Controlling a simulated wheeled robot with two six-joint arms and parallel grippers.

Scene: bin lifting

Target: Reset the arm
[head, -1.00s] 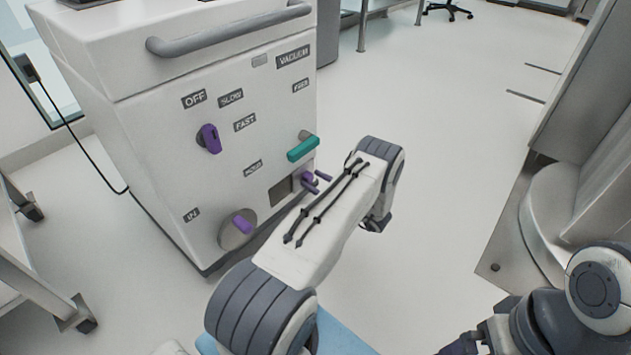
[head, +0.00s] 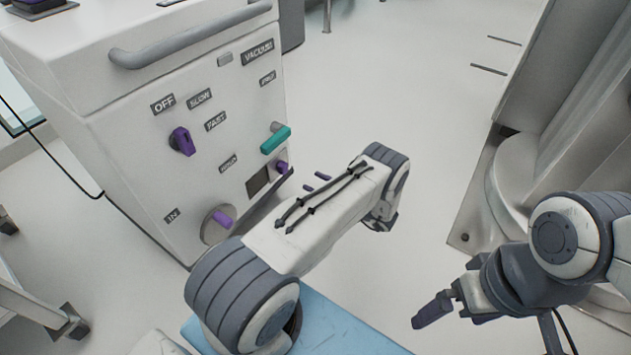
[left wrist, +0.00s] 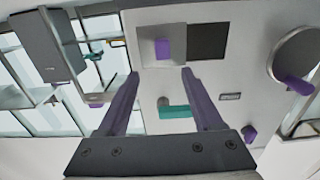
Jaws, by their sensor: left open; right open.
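My left arm reaches across the head view to the front of the white machine (head: 130,120). My left gripper (left wrist: 160,73) is open and empty in the left wrist view, its two purple fingers spread. A square-set purple knob (left wrist: 163,48) shows beyond and between its fingertips; I cannot tell how far apart they are. In the head view the arm partly hides this gripper. My right gripper (head: 447,312) is open and empty at the lower right, clear of the machine.
The machine front has a teal handle (head: 275,140), a purple switch (head: 182,141) and a purple knob on a round disc (head: 222,219). A grey bar handle (head: 190,40) juts out above. A metal structure (head: 560,90) stands at the right. The middle floor is open.

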